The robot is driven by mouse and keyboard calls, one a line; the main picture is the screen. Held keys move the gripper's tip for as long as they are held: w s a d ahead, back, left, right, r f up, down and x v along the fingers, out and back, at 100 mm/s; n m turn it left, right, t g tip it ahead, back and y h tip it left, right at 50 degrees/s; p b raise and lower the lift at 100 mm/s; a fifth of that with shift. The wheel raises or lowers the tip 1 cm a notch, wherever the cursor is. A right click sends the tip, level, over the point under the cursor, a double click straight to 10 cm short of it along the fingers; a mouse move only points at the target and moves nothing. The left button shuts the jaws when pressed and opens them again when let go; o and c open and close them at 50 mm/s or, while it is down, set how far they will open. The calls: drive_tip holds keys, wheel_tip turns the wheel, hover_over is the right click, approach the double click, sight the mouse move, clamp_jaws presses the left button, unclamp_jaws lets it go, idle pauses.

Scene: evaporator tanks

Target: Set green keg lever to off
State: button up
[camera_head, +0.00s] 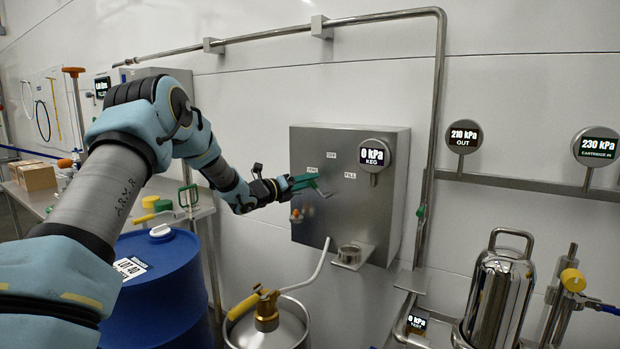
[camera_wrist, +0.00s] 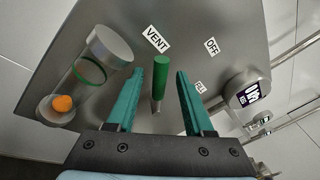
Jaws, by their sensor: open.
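The green keg lever (camera_wrist: 161,76) stands out from the face of a steel panel box (camera_head: 350,135). Its green grip shows between my two teal fingers in the wrist view, with a gap on both sides. The VENT label (camera_wrist: 156,39) is the nearest to its end; the OFF label (camera_wrist: 211,46) is to the right. A FILL label (camera_wrist: 200,87) is beside my right finger. My gripper (camera_wrist: 160,100) is open around the lever. In the head view my gripper (camera_head: 305,183) is in front of the panel and partly hides the lever.
A round KEG gauge (camera_head: 374,155) reading 0 kPa sticks out right of the labels. A clear sight tube with an orange ball (camera_wrist: 62,103) is left of my fingers. A keg (camera_head: 268,325) and a blue drum (camera_head: 160,290) stand below. A steel pipe (camera_head: 437,110) runs along the right.

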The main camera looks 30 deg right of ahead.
drive_tip(key=shift+x, duration=0.8)
drive_tip(key=shift+c, duration=0.3)
clamp_jaws()
idle(0.6)
